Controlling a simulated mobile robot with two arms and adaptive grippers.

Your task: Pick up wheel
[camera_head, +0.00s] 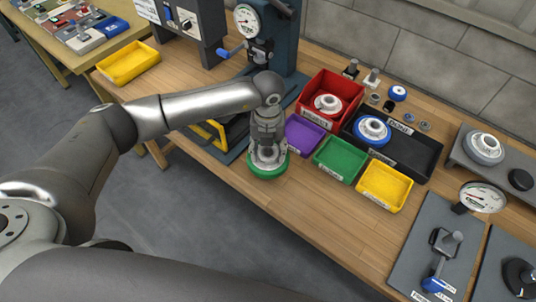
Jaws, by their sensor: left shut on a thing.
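My left gripper (268,152) points down over the front edge area of the wooden bench, left of the green tray. It is shut on a green-rimmed wheel (268,170), whose green ring shows around the fingertips. I cannot tell whether this wheel touches the bench. Another wheel with a pale hub (327,104) lies in a red bin (353,84). A blue-rimmed wheel (373,130) lies in the black tray (415,160). A grey wheel (484,147) sits on a grey plate at the right. My right gripper is not in view.
Purple (305,135), green (340,159) and yellow (384,186) trays stand right of the gripper. A press with a dial (248,21) stands behind it. A gauge and a blue-handled clamp (437,276) occupy the right. Bare bench lies in front of the trays.

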